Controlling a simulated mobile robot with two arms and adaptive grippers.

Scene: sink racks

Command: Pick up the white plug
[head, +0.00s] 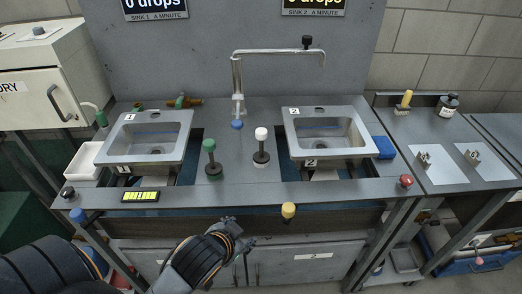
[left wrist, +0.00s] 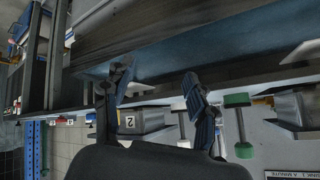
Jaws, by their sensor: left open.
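The white plug (head: 261,134) has a white knob on a short stem with a dark base. It stands upright on the grey counter between the two sinks, right of the green plug (head: 209,145). In the left wrist view the white plug (left wrist: 178,103) shows between and beyond the fingers, close to the right finger. The green plug (left wrist: 237,100) is farther right there. My left gripper (head: 236,238) is in front of the counter's front edge, low and apart from the white plug. Its fingers (left wrist: 158,82) are spread and empty. My right gripper is not in view.
Sink 1 (head: 108,152) is on the left and sink 2 (head: 287,140) on the right. A tall faucet (head: 237,72) rises behind the plugs. A yellow knob (head: 288,210) sticks out at the counter's front edge. A blue block (head: 384,147) lies right of sink 2.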

